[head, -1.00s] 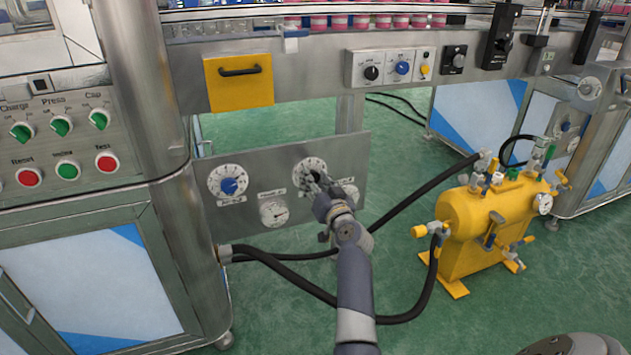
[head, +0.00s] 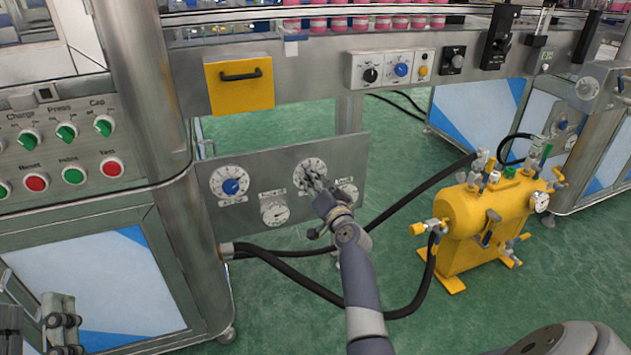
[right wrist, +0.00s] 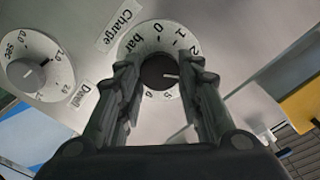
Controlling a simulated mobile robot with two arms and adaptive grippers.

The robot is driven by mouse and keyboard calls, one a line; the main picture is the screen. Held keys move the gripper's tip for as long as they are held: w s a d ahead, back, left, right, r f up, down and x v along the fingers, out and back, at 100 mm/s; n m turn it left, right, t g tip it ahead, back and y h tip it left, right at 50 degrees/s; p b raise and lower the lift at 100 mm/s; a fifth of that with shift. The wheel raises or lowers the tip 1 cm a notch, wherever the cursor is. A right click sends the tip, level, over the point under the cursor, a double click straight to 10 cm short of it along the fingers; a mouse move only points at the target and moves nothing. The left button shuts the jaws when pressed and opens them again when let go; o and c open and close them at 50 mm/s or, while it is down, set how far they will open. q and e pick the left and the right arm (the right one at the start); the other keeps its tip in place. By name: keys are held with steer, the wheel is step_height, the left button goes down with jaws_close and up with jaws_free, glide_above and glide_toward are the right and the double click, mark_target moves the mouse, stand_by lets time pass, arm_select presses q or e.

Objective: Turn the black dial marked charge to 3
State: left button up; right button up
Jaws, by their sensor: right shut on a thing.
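The black charge dial (right wrist: 158,72) sits on a white scale ring marked bar, with the Charge label beside it in the right wrist view. Its white pointer line points right, at the part of the scale just past the 2, where my finger hides the marks. My right gripper (head: 317,183) is shut on the dial, one finger on each side. In the head view the gripper covers the knob, and the white ring (head: 308,163) shows around it. My left gripper (head: 62,321) shows at the lower left edge, away from the dial; its opening is unclear.
A yellow tank (head: 485,225) with black hoses stands at right. A button panel (head: 75,150) is at left.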

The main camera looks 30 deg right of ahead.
steer(key=o, duration=1.1)
steer(key=shift+c, duration=0.2)
steer(key=shift+s, duration=0.1)
steer(key=v, duration=1.2)
